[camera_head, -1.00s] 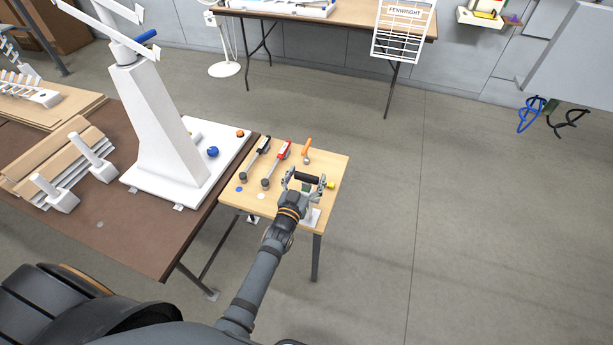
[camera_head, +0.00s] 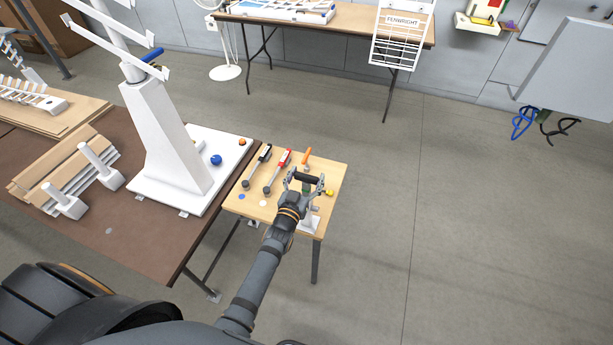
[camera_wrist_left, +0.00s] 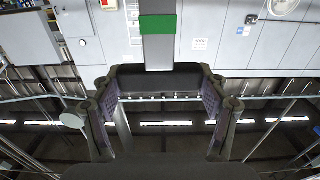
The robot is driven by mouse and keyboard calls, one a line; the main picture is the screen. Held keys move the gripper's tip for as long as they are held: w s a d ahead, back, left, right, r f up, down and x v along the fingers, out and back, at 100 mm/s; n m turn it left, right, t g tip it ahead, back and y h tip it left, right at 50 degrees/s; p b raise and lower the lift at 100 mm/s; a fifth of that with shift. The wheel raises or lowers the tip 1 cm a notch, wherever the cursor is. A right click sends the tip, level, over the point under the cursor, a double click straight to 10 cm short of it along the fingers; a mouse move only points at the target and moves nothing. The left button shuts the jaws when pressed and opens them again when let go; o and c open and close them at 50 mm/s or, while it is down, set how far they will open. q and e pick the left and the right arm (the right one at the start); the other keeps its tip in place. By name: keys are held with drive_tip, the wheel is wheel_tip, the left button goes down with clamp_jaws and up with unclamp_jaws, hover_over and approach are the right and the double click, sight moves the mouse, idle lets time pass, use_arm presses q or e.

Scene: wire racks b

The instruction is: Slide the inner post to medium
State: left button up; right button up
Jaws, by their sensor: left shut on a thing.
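A small upright post device stands on the light wooden table. Its white base (camera_head: 309,224) shows beside my left wrist. A dark crossbar handle (camera_head: 307,178) tops it, and a green band (camera_head: 306,188) shows just below. My left gripper (camera_head: 304,182) is at the handle, shut on it. In the left wrist view the black handle (camera_wrist_left: 160,80) lies across between the two fingers (camera_wrist_left: 160,105), with a grey post (camera_wrist_left: 158,52) and green band (camera_wrist_left: 158,25) beyond. My arm and gripper hide most of the post, so its height setting cannot be read. My right gripper is not in view.
The small table (camera_head: 262,212) also holds tools with black, red and orange handles (camera_head: 278,170), coloured discs and a yellow knob (camera_head: 329,193). To its left, a brown table (camera_head: 150,240) bears a tall white stand (camera_head: 165,140). Floor to the right is clear.

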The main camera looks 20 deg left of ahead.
use_arm(q)
drive_tip(key=o, duration=1.7)
drive_tip(key=shift+f, duration=0.1)
drive_tip(key=shift+s, duration=0.1)
drive_tip(key=shift+s+f, duration=0.1)
drive_tip(key=shift+s, duration=0.25)
drive_tip(key=s, duration=1.1)
drive_tip(key=shift+a, duration=0.2)
